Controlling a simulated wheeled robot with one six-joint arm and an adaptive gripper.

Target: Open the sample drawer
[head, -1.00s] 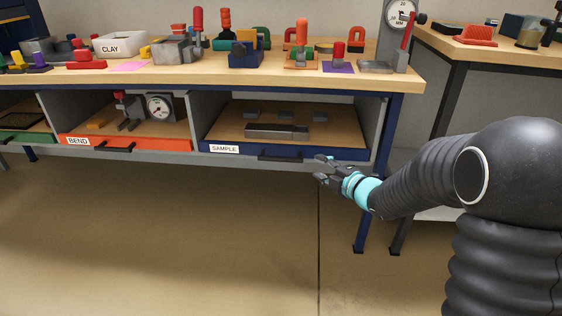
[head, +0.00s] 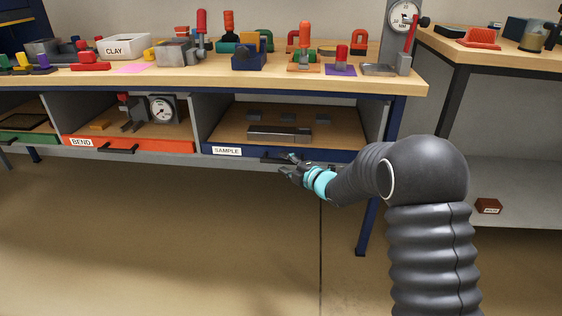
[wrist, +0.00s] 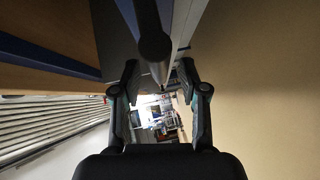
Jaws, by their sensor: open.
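The sample drawer (head: 325,154) has a low blue front with a white SAMPLE label (head: 226,151). It sits in the bench bay, its front in line with the neighbouring drawer. Its dark bar handle (head: 268,157) is partly hidden by my gripper (head: 285,164), which is at the handle's right part. In the wrist view my gripper (wrist: 160,68) is open. A dark round bar (wrist: 154,42), which looks like the handle, comes in from the top between the two fingers, with a visible gap on each side. A grey metal block (head: 279,133) lies in the drawer.
An orange BEND drawer (head: 130,145) is to the left, and a green one (head: 25,138) beyond it. The bench top (head: 190,74) above carries many tools. A blue bench leg (head: 367,215) stands behind my arm. The floor in front is clear.

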